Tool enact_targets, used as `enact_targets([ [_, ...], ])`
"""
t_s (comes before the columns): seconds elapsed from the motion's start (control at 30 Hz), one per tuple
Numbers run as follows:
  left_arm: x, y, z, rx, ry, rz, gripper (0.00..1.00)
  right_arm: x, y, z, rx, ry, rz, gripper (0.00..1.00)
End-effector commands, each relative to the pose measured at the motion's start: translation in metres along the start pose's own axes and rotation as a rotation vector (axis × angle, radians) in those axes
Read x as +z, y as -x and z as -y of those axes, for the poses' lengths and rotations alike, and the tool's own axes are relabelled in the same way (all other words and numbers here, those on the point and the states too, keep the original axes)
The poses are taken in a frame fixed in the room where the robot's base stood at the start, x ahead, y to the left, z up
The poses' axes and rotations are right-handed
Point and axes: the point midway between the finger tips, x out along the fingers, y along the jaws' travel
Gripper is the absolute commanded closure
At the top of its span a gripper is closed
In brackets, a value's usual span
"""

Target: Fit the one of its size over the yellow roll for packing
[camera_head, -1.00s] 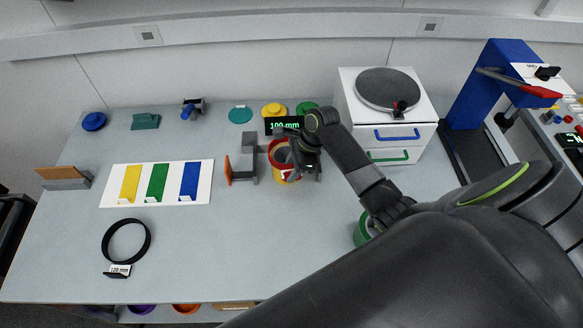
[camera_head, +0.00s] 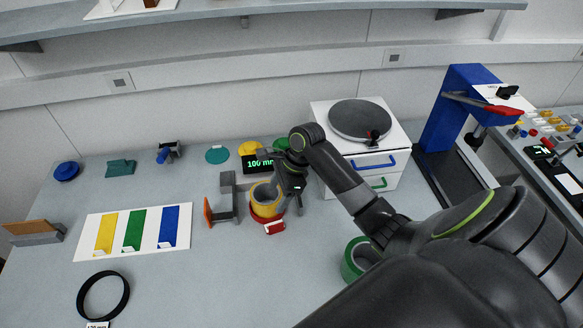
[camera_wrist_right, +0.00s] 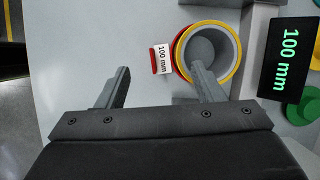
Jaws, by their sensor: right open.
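The yellow roll (camera_head: 266,197) stands upright on the table, with a grey hollow inside. A red ring (camera_head: 262,217) goes around its lower part, and its red tag (camera_head: 275,228) sticks out toward the front. In the right wrist view the roll's yellow rim (camera_wrist_right: 238,58) shows inside the red ring (camera_wrist_right: 176,62), and the tag (camera_wrist_right: 160,60) reads 100 mm. My right gripper (camera_head: 294,206) is open and empty, just right of the roll. In the wrist view one finger overlaps the roll's edge; I cannot tell whether they touch. A black ring (camera_head: 126,293) lies at the front left.
A display (camera_head: 257,164) reading 100 mm stands behind the roll. A grey stand with an orange plate (camera_head: 208,210) is close on its left. A green ring (camera_head: 350,262) lies by my right arm. A white drawer unit (camera_head: 395,155) is behind right. The front middle is clear.

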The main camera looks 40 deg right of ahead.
Motion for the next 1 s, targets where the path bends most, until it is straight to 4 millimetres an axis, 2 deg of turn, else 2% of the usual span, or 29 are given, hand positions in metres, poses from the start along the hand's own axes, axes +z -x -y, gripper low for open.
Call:
enact_targets([
  [0.1,0.001,-0.006,0.000,0.000,0.000,0.000,1.00,-0.002,0.031,0.001,-0.006,0.004,-0.004,0.39],
  [0.3,0.001,-0.011,-0.001,0.000,0.000,0.000,1.00,-0.002,0.078,0.001,-0.005,0.003,-0.005,0.39],
  [0.5,0.002,-0.014,-0.001,0.000,0.000,0.000,1.00,-0.001,0.108,0.001,-0.002,0.001,-0.002,0.39],
  [0.7,0.002,-0.015,-0.001,0.000,0.000,0.000,1.00,0.000,0.120,0.000,0.000,0.001,-0.001,0.39],
  [1.0,0.002,-0.015,-0.001,0.000,0.000,0.000,1.00,0.000,0.121,0.000,0.000,0.000,0.000,0.39],
])
